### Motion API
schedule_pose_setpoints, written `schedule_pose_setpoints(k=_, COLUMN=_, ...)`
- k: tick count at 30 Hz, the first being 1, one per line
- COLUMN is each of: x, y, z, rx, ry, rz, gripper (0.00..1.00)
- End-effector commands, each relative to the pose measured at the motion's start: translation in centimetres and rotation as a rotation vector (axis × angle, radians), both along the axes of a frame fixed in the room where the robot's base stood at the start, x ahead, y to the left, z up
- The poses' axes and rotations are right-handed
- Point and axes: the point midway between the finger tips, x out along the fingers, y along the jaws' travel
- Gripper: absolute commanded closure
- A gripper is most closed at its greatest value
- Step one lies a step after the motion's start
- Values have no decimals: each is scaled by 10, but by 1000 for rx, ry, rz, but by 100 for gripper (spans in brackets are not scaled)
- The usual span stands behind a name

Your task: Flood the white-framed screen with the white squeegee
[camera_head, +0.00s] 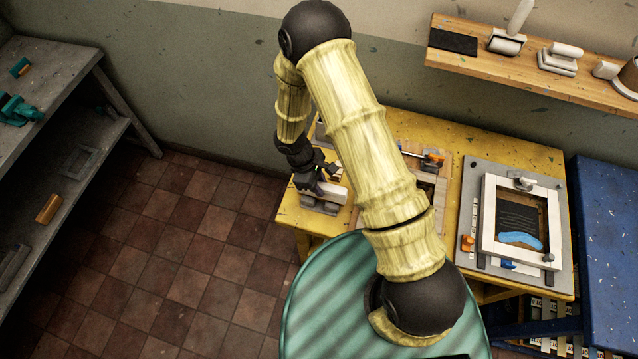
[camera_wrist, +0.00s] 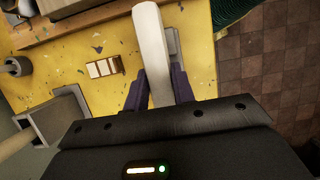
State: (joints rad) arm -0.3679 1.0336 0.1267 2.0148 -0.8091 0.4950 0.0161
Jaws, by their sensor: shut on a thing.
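My gripper (camera_head: 316,184) is low over the left end of the yellow table. In the wrist view my gripper (camera_wrist: 158,80) has its two dark fingers shut on a long white bar-shaped handle, which I take for the white squeegee (camera_wrist: 150,40). In the head view the white squeegee (camera_head: 333,191) shows only in part beneath the gripper, over a grey holder (camera_head: 318,206). I cannot tell whether it touches the holder. The white-framed screen (camera_head: 488,215) lies on a grey base at the table's right, with a blue ink patch (camera_head: 520,240) on its dark mesh.
The yellow table (camera_head: 520,149) also carries a wooden board (camera_head: 437,190) and an orange-handled tool (camera_head: 433,158), partly behind my arm. A wall shelf (camera_head: 480,73) holds several tools. A blue cabinet (camera_head: 608,230) stands at right, and grey shelving (camera_head: 60,85) at left.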

Motion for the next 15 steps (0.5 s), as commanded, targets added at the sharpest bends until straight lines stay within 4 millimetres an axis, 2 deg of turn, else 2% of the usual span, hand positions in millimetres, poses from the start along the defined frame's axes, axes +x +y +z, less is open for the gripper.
schedule_pose_setpoints(k=1, x=0, y=0, z=7, rx=0, ry=-1, rz=-1, gripper=100)
schedule_pose_setpoints(k=15, x=0, y=0, z=37, rx=-1, ry=1, rz=1, gripper=100)
